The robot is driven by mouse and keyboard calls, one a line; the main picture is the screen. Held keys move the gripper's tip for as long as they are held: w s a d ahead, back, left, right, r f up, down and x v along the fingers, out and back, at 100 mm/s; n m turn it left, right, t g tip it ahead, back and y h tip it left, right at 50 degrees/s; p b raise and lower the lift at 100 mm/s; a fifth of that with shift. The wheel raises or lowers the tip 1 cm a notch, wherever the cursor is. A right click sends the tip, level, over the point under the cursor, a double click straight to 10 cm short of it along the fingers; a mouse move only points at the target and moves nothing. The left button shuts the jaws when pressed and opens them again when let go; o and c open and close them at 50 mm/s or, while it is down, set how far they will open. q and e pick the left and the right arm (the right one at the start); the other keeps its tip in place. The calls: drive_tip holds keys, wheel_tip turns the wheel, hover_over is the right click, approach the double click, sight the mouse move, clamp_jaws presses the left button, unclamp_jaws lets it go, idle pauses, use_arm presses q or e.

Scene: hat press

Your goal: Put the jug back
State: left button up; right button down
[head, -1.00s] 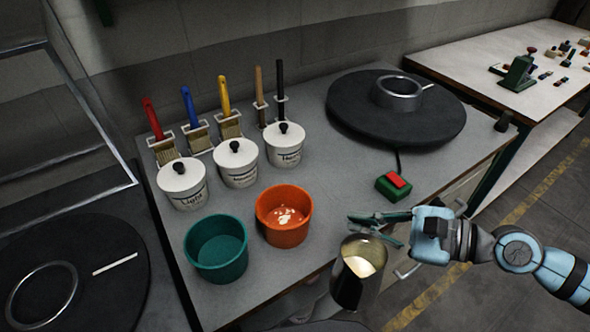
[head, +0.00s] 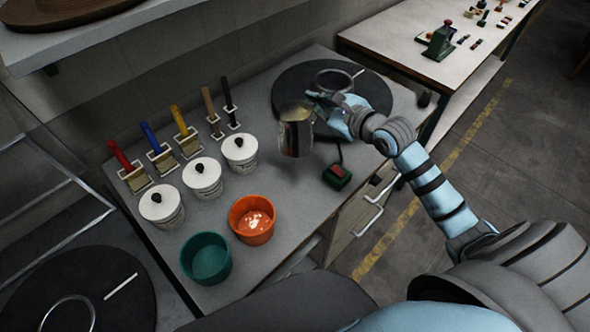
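The metal jug (head: 296,133) hangs above the grey table, in front of the left edge of the black round plate. Pale contents show at its mouth. My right gripper (head: 318,104) is at the jug's upper right side and appears shut on it; the handle is hidden by the fingers. The black round plate (head: 372,88) bears a metal ring (head: 335,80) with a short bar, partly behind my gripper. My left gripper is not in view.
An orange bucket (head: 240,224) with white bits and a green bucket (head: 190,268) stand at the table's front. White lidded pots (head: 203,182) and brushes in holders (head: 162,157) stand left. A shelf (head: 60,45) hangs upper left.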

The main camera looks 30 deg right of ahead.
drive_tip(key=shift+m+h, duration=0.3)
drive_tip(key=f+b, duration=0.2)
drive_tip(key=f, duration=0.4)
drive_tip(key=f+b, duration=0.2)
drive_tip(key=f, duration=0.5)
drive_tip(key=f+b, duration=0.2)
drive_tip(key=f, duration=0.4)
drive_tip(key=shift+w+d+f, duration=0.3)
drive_tip(key=shift+w+f, duration=0.05)
drive_tip(key=shift+w, duration=0.05)
drive_tip(key=shift+r, duration=0.2)
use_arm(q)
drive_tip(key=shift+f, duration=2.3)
use_arm(e)
drive_tip(key=c, duration=1.8)
unclamp_jaws()
use_arm(q)
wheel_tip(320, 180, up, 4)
drive_tip(key=p, duration=0.4)
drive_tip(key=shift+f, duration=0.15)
use_arm(e)
drive_tip(key=v, duration=1.2)
drive_tip(key=shift+f, duration=0.15)
